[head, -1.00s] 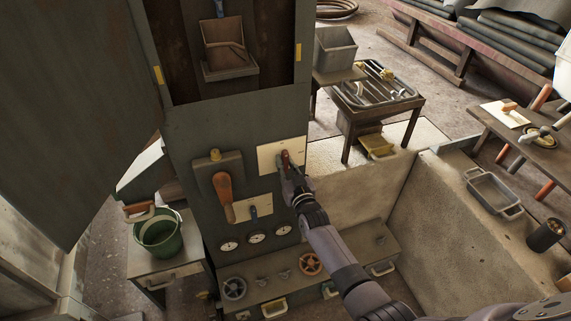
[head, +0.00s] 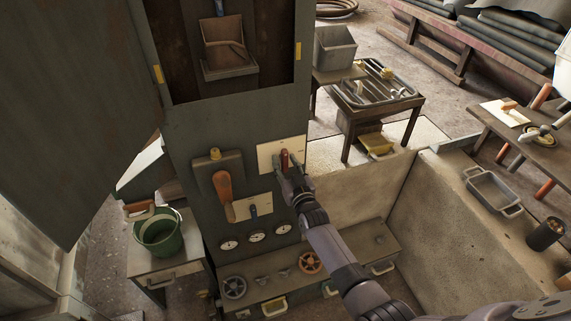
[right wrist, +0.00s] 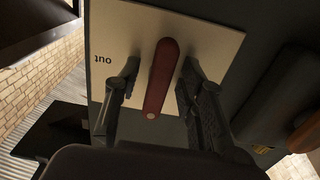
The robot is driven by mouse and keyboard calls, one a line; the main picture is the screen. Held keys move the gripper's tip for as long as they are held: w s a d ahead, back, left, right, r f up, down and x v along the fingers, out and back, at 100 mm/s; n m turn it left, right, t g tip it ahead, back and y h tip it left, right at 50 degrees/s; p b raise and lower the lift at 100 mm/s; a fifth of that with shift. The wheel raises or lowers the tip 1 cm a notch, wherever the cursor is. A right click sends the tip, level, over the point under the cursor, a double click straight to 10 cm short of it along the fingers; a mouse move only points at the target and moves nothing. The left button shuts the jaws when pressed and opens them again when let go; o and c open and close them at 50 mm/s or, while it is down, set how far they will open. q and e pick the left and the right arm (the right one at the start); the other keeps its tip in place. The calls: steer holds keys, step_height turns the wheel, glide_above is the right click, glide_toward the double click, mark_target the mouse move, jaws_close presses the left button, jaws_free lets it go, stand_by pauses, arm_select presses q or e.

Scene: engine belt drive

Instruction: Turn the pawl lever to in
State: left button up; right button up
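The pawl lever (head: 284,157) is a red handle on a cream plate (head: 268,151) on the front of the dark green cabinet. In the right wrist view, the red lever (right wrist: 162,78) lies between my fingers, and the word "out" is printed near the left edge of the plate (right wrist: 205,36). My right gripper (head: 292,173) is open at the lever. Its fingers (right wrist: 158,82) stand on both sides of the lever with gaps, so it does not grip it. Any "in" mark cannot be read. My left gripper is not in view.
A large orange-handled lever (head: 223,188) and a small blue-handled lever (head: 253,211) sit left of the plate. Gauges (head: 256,235) and handwheels (head: 310,262) are below. A green bucket (head: 160,233) stands on a side table at left. A concrete wall (head: 355,202) is right of the cabinet.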

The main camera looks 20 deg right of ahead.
steer(key=s, duration=1.2)
steer(key=shift+d, duration=0.25)
steer(key=s+f+g, duration=0.3)
steer(key=s+f, duration=0.3)
steer(key=f, duration=0.4)
steer(key=s+a+f+n+g, duration=0.1)
steer(key=s+f+g, duration=0.2)
steer(key=s+f, duration=0.6)
steer(key=s+f+g, duration=0.3)
steer(key=s+f, duration=0.1)
steer(key=f, duration=0.8)
steer(key=s+d+f+g, duration=0.1)
steer(key=s+f, duration=0.3)
steer(key=s, duration=0.6)
steer(key=s+d+f+g, duration=0.1)
steer(key=s+f+g, duration=0.3)
steer(key=s, duration=0.6)
steer(key=s+d+f+n+g, duration=0.1)
steer(key=s+f, duration=0.4)
steer(key=s, duration=0.5)
steer(key=shift+s+d+f+g+h, duration=0.15)
steer(key=shift+d+f+g+h, duration=0.15)
steer(key=shift+d+g, duration=0.5)
steer(key=shift+o, duration=0.3)
steer(key=shift+a, duration=0.3)
